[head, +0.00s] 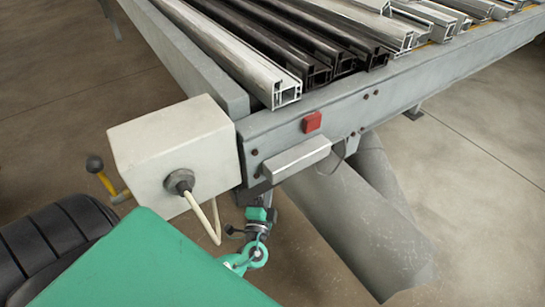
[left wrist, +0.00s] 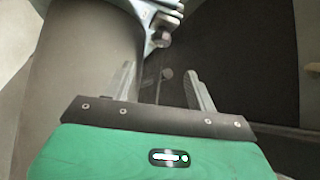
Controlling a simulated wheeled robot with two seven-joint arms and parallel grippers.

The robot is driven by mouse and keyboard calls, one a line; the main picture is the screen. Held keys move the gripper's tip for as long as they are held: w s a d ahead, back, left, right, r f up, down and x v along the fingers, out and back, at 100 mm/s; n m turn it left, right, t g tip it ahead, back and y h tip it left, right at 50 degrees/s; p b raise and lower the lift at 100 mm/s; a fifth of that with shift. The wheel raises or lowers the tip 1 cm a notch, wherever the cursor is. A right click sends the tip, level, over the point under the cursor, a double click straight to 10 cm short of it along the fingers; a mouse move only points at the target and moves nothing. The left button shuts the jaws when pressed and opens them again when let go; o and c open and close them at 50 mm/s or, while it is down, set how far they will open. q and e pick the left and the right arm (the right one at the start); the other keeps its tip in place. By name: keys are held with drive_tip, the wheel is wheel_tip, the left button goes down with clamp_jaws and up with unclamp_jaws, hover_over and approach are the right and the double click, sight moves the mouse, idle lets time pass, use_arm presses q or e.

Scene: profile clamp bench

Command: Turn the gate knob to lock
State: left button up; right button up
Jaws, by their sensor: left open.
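In the left wrist view my left gripper (left wrist: 162,88) is open, with its two grey fingers apart. A small greyish knob-like end on a thin stem (left wrist: 167,74) shows in the gap between the fingers, beyond them. I cannot tell whether this is the gate knob, and I see no finger touching it. In the head view a black ball knob (head: 94,163) on a yellow lever (head: 106,183) sticks out left of a pale box (head: 175,150). My green left arm covers the lower left of the head view and hides its gripper. My right gripper is not in view.
The bench (head: 410,85) carries several light and dark profiles (head: 275,80). A red button (head: 312,122) is on its front beam. A white cable (head: 214,222) hangs from the box. A green fitting (head: 257,256) sits below. Grey cylinders (head: 350,210) lie underneath.

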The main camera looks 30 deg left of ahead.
use_arm(q)
drive_tip(key=p+x, duration=0.2)
drive_tip(key=x, duration=1)
drive_tip(key=shift+w+a, duration=0.15)
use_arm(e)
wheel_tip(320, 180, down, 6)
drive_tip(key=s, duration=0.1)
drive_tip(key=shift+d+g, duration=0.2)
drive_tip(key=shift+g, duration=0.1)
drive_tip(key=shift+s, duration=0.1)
use_arm(q)
drive_tip(key=c, duration=1)
drive_tip(key=shift+p, duration=0.3)
drive_tip(key=m+g+h+p, duration=0.1)
drive_tip(key=m+g+p, duration=0.1)
drive_tip(key=p, duration=0.2)
drive_tip(key=shift+m, duration=0.3)
drive_tip(key=shift+h, duration=0.3)
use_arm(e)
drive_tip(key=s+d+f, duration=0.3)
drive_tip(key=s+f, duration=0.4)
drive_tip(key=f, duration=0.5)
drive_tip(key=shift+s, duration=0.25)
